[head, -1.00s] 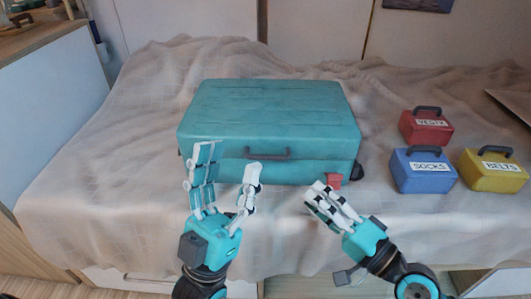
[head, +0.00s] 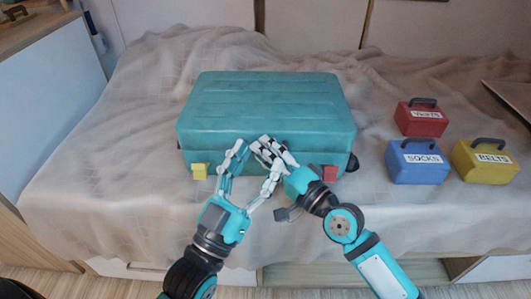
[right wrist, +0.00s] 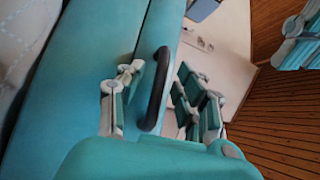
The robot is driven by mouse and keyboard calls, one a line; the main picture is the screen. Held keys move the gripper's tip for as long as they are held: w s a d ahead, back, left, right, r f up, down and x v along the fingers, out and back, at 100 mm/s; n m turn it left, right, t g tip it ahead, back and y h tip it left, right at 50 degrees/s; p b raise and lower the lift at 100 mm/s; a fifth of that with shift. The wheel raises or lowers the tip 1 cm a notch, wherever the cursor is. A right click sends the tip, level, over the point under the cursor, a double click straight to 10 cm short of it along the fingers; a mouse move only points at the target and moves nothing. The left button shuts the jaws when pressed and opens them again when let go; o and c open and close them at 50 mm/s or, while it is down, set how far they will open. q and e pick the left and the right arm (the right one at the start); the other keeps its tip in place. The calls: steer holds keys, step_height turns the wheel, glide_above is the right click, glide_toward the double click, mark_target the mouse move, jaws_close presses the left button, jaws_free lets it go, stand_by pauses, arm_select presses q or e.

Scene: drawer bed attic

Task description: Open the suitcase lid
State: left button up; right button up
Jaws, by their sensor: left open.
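The teal suitcase (head: 265,98) lies flat on the bed with its lid closed. A yellow latch (head: 199,171) shows at its front left and a red latch (head: 330,173) at its front right. My right gripper (head: 263,150) is at the middle of the front, hiding the handle in the head view. In the right wrist view, the dark handle (right wrist: 154,88) stands between the right gripper's spread fingers (right wrist: 160,98), which look open. My left gripper (head: 257,164) is open and empty, just in front of the suitcase, close beside the right hand. Its fingers also show in the right wrist view (right wrist: 298,40).
A red box (head: 420,121), a blue box labelled SOCKS (head: 415,170) and a yellow box labelled BELTS (head: 484,168) sit on the bed at the right. The crumpled blanket (head: 90,150) is clear to the left of the suitcase.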

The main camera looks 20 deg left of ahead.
jaws_close()
steer(key=shift+r, duration=0.1)
stand_by(0.5)
